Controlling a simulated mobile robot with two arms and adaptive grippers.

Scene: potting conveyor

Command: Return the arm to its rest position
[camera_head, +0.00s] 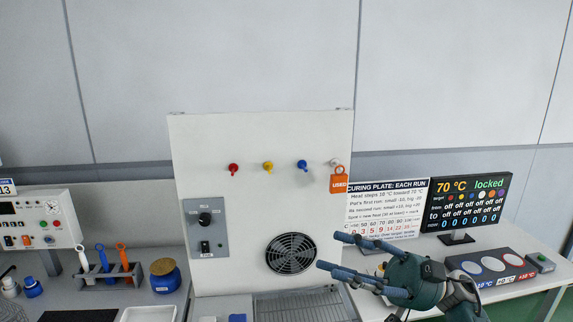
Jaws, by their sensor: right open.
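My right gripper (333,253) is in the lower right of the head view, with its teal body to the right and its blue-grey fingers pointing left. The fingers are spread apart, and nothing shows between them. It is in front of the lower right of the white panel (230,140), near the round fan grille (291,254). My left gripper is not in view.
Knobs in red, yellow, blue and white line the panel, with an orange USED tag (339,184). At right stand a printed sign (385,205), a monitor (467,212) and a button box (492,268). At left are a control box (38,220), a tool rack (108,274) and a blue jar (165,277).

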